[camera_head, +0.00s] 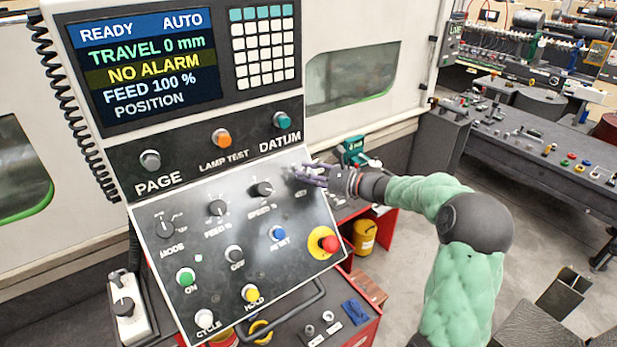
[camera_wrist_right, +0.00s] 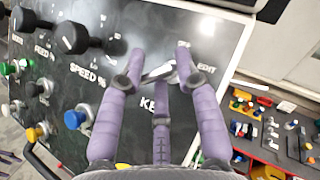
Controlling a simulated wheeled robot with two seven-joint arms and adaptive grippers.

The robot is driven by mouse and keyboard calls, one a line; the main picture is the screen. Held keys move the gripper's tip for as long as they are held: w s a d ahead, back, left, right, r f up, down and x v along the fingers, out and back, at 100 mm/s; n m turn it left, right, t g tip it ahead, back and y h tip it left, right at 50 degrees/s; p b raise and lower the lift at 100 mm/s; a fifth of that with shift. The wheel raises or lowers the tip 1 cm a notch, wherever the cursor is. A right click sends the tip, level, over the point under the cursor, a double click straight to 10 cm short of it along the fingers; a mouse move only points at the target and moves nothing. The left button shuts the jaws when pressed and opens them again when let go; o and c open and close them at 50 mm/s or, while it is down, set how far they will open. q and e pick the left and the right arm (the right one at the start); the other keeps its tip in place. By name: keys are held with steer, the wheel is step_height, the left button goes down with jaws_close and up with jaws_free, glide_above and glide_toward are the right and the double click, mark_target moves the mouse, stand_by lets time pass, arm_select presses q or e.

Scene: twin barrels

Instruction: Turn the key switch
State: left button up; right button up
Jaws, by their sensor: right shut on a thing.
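The key switch (camera_wrist_right: 160,73) shows in the right wrist view as a silvery, bar-like key at the top right of the sloped panel, beside the lettering "EDIT" and a partly covered "KE…". My right gripper (camera_head: 312,174) reaches it from the right in the head view. Its purple three-fingered jaws show in the right wrist view (camera_wrist_right: 160,82), closed around the key with fingers on both sides and one below. In the head view the fingers hide most of the switch.
The sloped panel (camera_head: 205,272) carries the SPEED % knob (camera_head: 263,188) left of the key, a blue button (camera_head: 278,233) and a red emergency stop (camera_head: 324,243) below. A screen (camera_head: 145,62) reads READY, AUTO. A red bench with small parts lies below right.

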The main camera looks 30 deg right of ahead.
steer(key=n, duration=0.1)
steer(key=r+n+g, duration=0.1)
steer(key=shift+w+n+y, duration=0.1)
steer(key=shift+n+y, duration=0.2)
steer(key=shift+y, duration=0.1)
steer(key=n+g, duration=0.2)
steer(key=n, duration=0.1)
steer(key=shift+y, duration=0.3)
steer(key=n+g+p, duration=0.1)
steer(key=n+g, duration=0.2)
steer(key=n, duration=0.1)
steer(key=shift+w+r, duration=0.1)
steer(key=shift+n+g, duration=0.3)
steer(key=shift+g, duration=0.1)
steer(key=o, duration=0.9)
steer(key=shift+o, duration=1)
steer(key=shift+a, duration=0.25)
steer(key=shift+f, duration=0.25)
